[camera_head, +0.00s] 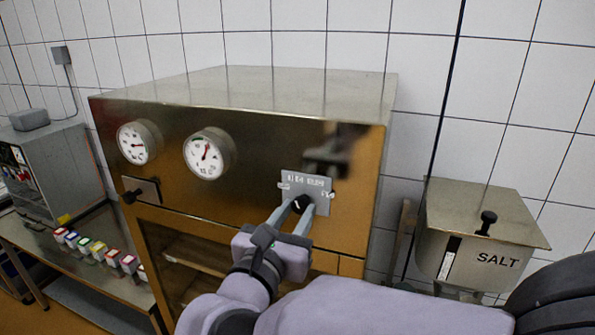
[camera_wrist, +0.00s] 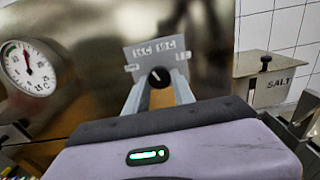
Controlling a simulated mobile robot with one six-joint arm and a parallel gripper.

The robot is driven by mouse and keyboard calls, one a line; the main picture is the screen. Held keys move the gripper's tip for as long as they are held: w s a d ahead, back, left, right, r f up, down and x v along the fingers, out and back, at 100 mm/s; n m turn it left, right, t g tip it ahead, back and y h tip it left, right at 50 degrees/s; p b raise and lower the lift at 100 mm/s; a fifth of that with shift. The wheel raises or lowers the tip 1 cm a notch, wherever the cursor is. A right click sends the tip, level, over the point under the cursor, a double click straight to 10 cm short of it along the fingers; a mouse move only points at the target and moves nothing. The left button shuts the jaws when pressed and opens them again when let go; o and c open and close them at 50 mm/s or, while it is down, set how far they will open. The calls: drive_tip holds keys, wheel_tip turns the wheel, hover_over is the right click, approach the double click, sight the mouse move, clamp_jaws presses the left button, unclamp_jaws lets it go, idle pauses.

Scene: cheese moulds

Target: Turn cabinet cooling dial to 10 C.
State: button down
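The cooling dial (camera_head: 301,202) is a small black knob on a grey label plate (camera_head: 312,185) on the cabinet front. In the wrist view the dial (camera_wrist: 160,77) has a small light mark near its upper part; its exact aim is hard to tell. The plate (camera_wrist: 157,54) there reads 15 C at upper left and 10 C at upper right, with smaller, unreadable labels at the sides. My gripper (camera_head: 296,212) is at the dial, its two grey fingers apart, one on each side. In the wrist view my gripper (camera_wrist: 159,90) shows gaps between the fingers and the knob.
The steel cabinet (camera_head: 250,92) carries two round gauges (camera_head: 138,143) (camera_head: 207,154) and a black latch (camera_head: 141,190) left of the dial. A salt bin (camera_head: 480,215) hangs at the right. Several coloured jars (camera_head: 97,250) stand on the left bench. A control box (camera_head: 48,165) is at far left.

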drive_tip(key=shift+f+m+b, duration=0.1)
drive_tip(key=shift+m+b, duration=0.2)
drive_tip(key=shift+b, duration=0.3)
drive_tip(key=shift+f+b, duration=0.1)
drive_tip(key=shift+b, duration=0.35)
drive_tip(key=m+b, duration=0.2)
drive_tip(key=b, duration=0.1)
drive_tip(key=shift+f+m+b, duration=0.1)
drive_tip(key=shift+m+b, duration=0.3)
drive_tip(key=m+b, duration=0.3)
drive_tip(key=b, duration=0.1)
drive_tip(key=shift+b, duration=0.35)
drive_tip(key=m+b, duration=0.2)
drive_tip(key=b, duration=0.1)
drive_tip(key=shift+r, duration=0.25)
drive_tip(key=shift+a+r+m, duration=0.1)
drive_tip(key=shift+m, duration=0.2)
drive_tip(key=c, duration=1.1)
unclamp_jaws()
drive_tip(key=shift+o, duration=0.2)
